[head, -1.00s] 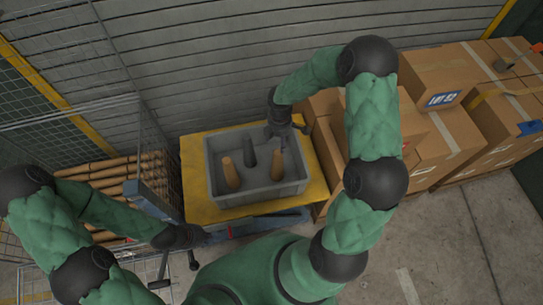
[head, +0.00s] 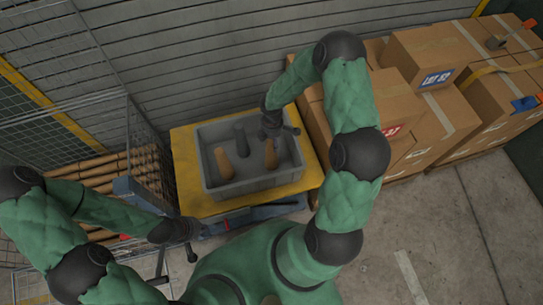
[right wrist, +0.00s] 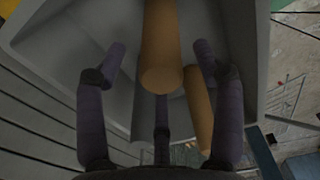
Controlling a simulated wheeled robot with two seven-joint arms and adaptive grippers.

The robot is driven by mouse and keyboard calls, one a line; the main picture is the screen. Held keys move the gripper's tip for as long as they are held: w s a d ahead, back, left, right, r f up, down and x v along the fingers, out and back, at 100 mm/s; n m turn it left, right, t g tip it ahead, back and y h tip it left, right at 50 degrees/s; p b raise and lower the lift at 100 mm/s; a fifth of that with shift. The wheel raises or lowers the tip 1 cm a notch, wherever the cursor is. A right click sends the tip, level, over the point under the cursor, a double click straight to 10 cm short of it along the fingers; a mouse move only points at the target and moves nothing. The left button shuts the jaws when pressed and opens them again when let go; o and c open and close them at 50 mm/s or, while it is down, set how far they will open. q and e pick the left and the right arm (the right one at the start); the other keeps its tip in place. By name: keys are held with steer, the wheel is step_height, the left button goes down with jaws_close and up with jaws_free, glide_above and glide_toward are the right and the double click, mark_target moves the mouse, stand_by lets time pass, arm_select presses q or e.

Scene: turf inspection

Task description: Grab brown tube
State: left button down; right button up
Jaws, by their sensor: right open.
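A grey crate (head: 240,190) holds two brown tubes standing up and a dark grey tube (head: 241,138). One brown tube (head: 223,163) is at the left of the crate. The other (head: 271,157) is at the right, just below my right gripper (head: 280,134). In the right wrist view, my right gripper (right wrist: 160,85) is open, with its fingers on either side of a brown tube (right wrist: 161,45) and apart from it. A second brown tube (right wrist: 198,110) shows lower right there, partly behind a finger. My left gripper (head: 176,258) is open and empty, left of and nearer than the crate.
The crate stands on a yellow platform (head: 187,190). A wire cage (head: 150,150) with several brown tubes (head: 100,172) is at the left. Stacked cardboard boxes (head: 430,125) stand close to the crate's right. A slatted wall is behind; open floor lies at lower right.

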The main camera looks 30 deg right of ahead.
steer(key=shift+f, duration=0.3)
steer(key=c, duration=1.2)
